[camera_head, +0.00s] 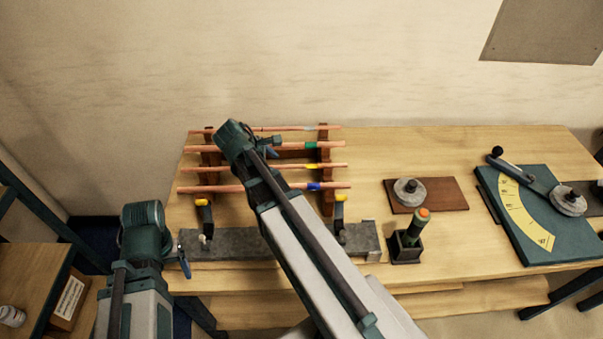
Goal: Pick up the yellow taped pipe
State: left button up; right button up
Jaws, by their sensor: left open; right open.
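The yellow taped pipe (325,167) is a copper rod with a yellow band near its right end. It lies level across a wooden rack (325,203), between the green taped pipe (328,144) behind and the blue taped pipe (335,186) in front. My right arm crosses over the pipes and hides their middle parts. My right gripper (269,147) is open above the back of the rack, near the green taped pipe; its fingers are mostly hidden. My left gripper (184,264) is open near the table's front left edge, apart from the pipes.
A further pipe (290,129) lies at the rack's back. A grey bar (225,244) with yellow-tipped clamps (340,204) lies in front.

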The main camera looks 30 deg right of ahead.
aim_at(285, 166)
jog(key=shift+d+f, duration=0.1)
jog(key=b+x, duration=0.3)
jog(key=x, duration=0.2)
jog(key=shift+w+d+b, duration=0.15)
jog(key=shift+d+b, duration=0.2)
jog(key=shift+b, duration=0.05)
jog(key=shift+r, duration=0.2)
jog(key=shift+c, duration=0.2)
grip_shut()
dwell(0.7)
